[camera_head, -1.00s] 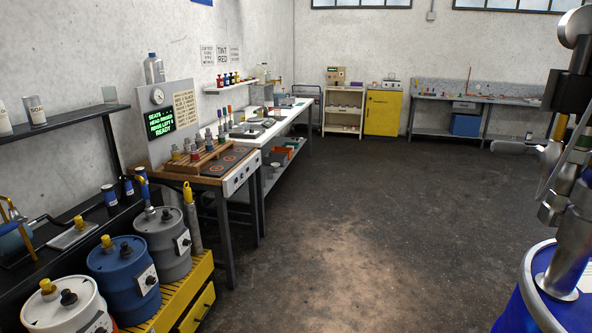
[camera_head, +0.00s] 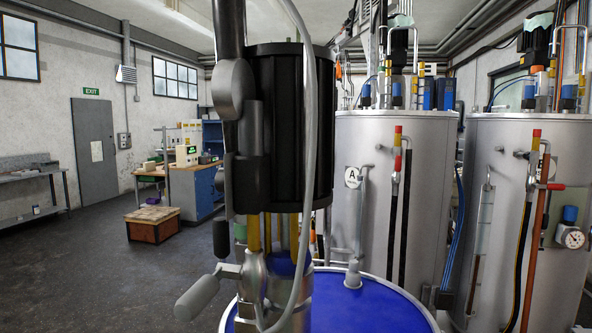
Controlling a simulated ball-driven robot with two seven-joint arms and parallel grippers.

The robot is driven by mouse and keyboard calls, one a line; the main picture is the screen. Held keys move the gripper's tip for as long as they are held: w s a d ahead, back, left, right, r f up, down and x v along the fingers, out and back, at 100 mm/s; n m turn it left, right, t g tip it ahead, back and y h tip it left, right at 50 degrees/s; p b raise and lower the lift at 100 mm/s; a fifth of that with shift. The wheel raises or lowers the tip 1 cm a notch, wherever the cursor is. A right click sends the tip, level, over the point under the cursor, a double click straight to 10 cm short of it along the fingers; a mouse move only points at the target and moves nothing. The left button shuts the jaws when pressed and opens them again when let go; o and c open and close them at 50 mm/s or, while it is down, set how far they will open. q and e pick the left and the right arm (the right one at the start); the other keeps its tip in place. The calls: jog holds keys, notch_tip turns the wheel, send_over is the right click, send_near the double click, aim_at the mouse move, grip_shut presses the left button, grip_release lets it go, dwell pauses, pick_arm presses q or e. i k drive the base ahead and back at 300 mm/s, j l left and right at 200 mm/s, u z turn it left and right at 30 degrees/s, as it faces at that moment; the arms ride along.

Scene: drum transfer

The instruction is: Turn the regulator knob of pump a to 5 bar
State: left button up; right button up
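A large pump (camera_head: 290,110) with a ribbed black head and grey metal lower body stands upright on a blue drum (camera_head: 385,305), close in front of me. No letter shows on this pump, so I cannot tell whether it is pump a. A sign with the letter A (camera_head: 352,177) is on the steel tank (camera_head: 372,225) behind it. A blue knob (camera_head: 570,214) sits above a round white gauge (camera_head: 572,238) on the right tank (camera_head: 545,140); its reading is too small to tell. I see no knob marked as pump a's regulator. Neither gripper is in view.
A grey lever-like handle (camera_head: 197,297) sticks out left of the pump. Hoses and pipes run down the tanks. Open floor (camera_head: 90,265) lies to the left, with a wooden crate (camera_head: 152,224), a blue cabinet (camera_head: 200,192) and a grey door (camera_head: 95,150) beyond.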

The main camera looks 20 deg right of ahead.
aim_at(220, 180)
jog(key=i+j+z, duration=0.2)
jog(key=z, duration=0.2)
jog(key=i+j+z, duration=0.1)
jog(key=j+z, duration=0.35)
jog(key=i+j+z, duration=0.1)
jog(key=j+z, duration=0.75)
